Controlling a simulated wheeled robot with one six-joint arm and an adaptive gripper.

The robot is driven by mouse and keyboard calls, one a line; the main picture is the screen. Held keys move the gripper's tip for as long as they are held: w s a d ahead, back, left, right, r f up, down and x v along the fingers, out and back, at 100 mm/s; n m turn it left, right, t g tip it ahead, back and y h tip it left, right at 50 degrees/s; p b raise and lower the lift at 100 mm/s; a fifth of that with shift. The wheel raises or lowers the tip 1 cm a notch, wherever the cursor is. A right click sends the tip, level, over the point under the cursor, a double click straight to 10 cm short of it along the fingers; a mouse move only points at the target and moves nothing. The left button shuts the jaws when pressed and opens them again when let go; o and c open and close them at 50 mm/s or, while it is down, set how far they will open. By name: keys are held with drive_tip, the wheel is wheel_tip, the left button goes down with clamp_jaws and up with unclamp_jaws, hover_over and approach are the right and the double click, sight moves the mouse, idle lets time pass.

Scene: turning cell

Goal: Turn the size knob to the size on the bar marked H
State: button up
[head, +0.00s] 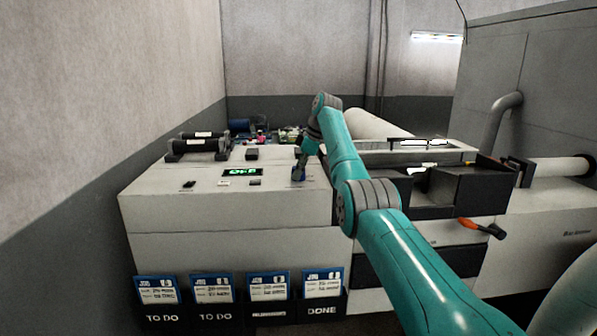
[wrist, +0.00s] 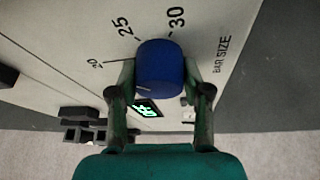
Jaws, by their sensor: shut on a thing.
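The size knob (wrist: 160,72) is a blue cylinder on the pale panel, beside the printed words BAR SIZE and the marks 20, 25 and 30. My gripper (wrist: 160,66) has one finger on each side of the knob and is shut on it. A short pale line shows on the knob's near lower-left part; which mark it points to is unclear. In the head view the blue knob (head: 298,173) is small below my gripper (head: 300,165) on the machine top. Dark bars (head: 203,144) with pale labels lie at the back left; their lettering is unreadable, so the bar marked H cannot be told.
A green-lit display (head: 243,172) sits left of the knob, with small dark and white parts around it. Job cards (head: 212,289) in holders marked TO DO and DONE hang on the front.

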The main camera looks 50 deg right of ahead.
drive_tip(key=shift+f+n+g+y, duration=0.15)
drive_tip(key=shift+n+g+y, duration=0.15)
drive_tip(key=shift+n, duration=0.4)
drive_tip(key=o, duration=1.2)
drive_tip(key=shift+m, duration=0.3)
